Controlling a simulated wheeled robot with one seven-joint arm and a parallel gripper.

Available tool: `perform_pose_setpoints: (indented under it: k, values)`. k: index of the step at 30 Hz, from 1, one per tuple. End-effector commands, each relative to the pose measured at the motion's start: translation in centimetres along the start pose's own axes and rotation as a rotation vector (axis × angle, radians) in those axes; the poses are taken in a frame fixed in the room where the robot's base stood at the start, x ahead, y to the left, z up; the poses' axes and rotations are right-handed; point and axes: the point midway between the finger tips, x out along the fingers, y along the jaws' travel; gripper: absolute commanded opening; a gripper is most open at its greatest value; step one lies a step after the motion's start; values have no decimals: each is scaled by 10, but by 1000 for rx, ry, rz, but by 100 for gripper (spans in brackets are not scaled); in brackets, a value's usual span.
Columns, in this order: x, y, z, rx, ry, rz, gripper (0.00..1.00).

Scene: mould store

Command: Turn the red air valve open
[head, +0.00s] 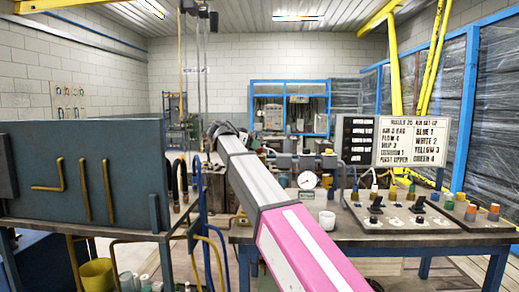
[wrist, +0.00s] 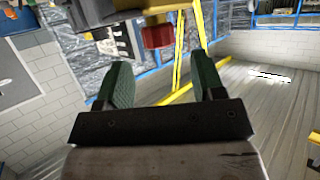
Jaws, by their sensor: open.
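In the wrist view, a dark red part (wrist: 157,37) hangs just beyond the gap between my fingertips, near the top middle. It looks like the red air valve's handle, but its setting cannot be read. My gripper (wrist: 160,85) has two green-padded fingers spread wide with nothing between them. The red part is apart from both fingers. In the head view, my arm reaches forward over the bench, and its far end hides what lies behind it. I cannot pick out the red valve there.
A sign board (head: 411,142) stands behind. A blue-grey panel (head: 85,175) with yellow hooks stands at left.

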Motion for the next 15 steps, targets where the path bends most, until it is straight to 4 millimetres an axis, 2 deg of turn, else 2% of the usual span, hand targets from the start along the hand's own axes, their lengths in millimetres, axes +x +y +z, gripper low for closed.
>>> perform_pose_setpoints:
  k: [3, 6, 10, 15]
  values:
    - [22, 0, 0, -1, 0, 2, 62]
    - [36, -1, 0, -1, 1, 0, 62]
    - [48, 0, 0, 0, 0, 1, 62]
    - [55, 0, 0, 0, 0, -1, 62]
